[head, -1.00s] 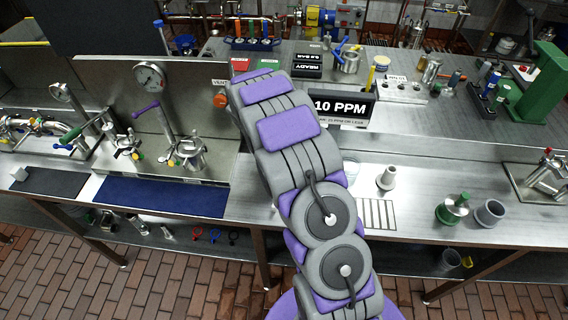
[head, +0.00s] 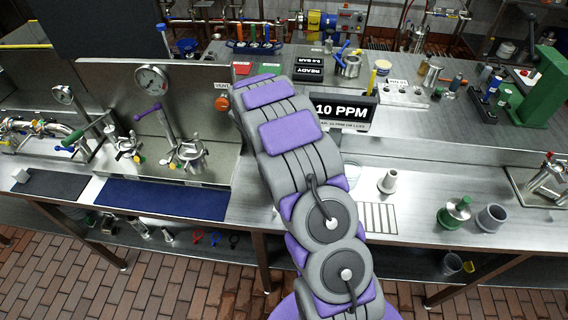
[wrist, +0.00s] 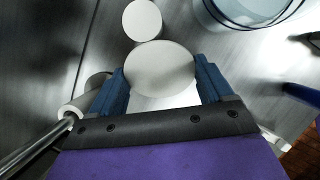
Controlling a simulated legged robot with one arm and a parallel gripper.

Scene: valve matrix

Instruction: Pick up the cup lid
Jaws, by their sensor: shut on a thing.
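In the wrist view, my gripper (wrist: 160,72) has two blue fingers, one on each side of a pale round disc, which looks like the cup lid (wrist: 160,66). The fingers are shut on it. A paler surface shows just below the disc, between the fingers; I cannot tell whether it is part of the same piece. In the head view my own purple and grey arm hides the gripper and the held disc.
A second white disc (wrist: 142,20) lies just beyond the held one. A clear round container (wrist: 245,12) stands at upper right. A grey cylinder (wrist: 85,95) is left of the fingers.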

